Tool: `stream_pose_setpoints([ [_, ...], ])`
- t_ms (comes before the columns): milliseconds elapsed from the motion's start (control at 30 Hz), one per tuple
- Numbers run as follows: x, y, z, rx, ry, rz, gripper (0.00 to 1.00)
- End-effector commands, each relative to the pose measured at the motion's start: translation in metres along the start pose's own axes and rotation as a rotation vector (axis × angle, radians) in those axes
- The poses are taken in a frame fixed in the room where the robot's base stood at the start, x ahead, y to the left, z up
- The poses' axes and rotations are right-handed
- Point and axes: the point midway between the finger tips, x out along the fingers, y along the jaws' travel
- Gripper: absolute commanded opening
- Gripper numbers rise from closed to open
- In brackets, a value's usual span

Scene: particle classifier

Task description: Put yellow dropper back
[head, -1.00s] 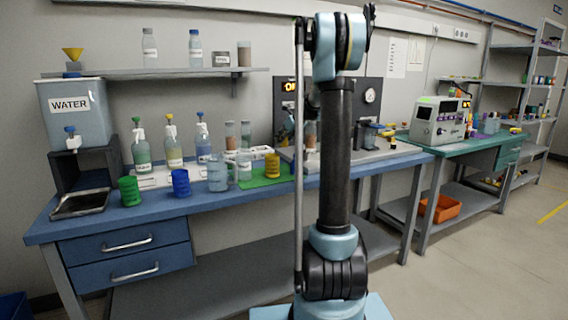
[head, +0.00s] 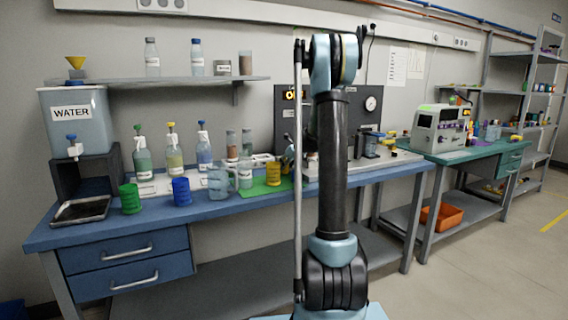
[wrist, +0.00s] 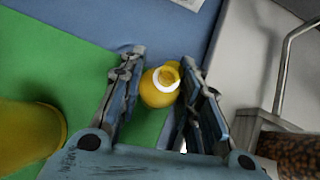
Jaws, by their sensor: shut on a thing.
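The yellow dropper (wrist: 156,92), a rounded yellow body with a white ring, sits between the two fingers of my gripper (wrist: 160,64) in the wrist view. My gripper is shut on it. The dropper's lower part is hidden from this angle. In the head view, my arm hides much of the gripper area, and a small yellow patch shows just left of the arm by the green mat (head: 258,190). The mat also shows beneath and left of the gripper in the wrist view (wrist: 75,70).
A yellow cup (head: 273,175) stands on the mat, close to my gripper's left in the wrist view (wrist: 28,132). A clear beaker (head: 219,181), a blue cup (head: 181,192) and a green cup (head: 130,199) stand farther left. Several capped bottles, one yellow-topped (head: 174,158), stand behind.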

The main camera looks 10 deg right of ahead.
Motion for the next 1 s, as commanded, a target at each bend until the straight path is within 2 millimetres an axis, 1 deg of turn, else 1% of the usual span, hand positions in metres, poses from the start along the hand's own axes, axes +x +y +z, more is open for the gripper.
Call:
stream_pose_setpoints([
  [100,0.004,0.0,-0.004,0.0,0.0,0.0,0.07],
  [400,0.005,0.0,-0.005,0.0,0.0,0.0,0.07],
  [433,0.005,0.0,-0.005,0.0,0.0,0.0,0.33],
  [467,0.005,0.0,-0.005,0.0,0.0,0.0,0.4],
  [500,0.005,0.0,-0.005,0.0,0.0,0.0,0.49],
  [533,0.005,0.0,-0.005,0.0,0.0,0.0,0.51],
  [867,0.004,0.0,-0.004,0.0,0.0,0.0,0.51],
  [1000,-0.005,0.0,-0.004,0.001,0.0,0.0,0.51],
])
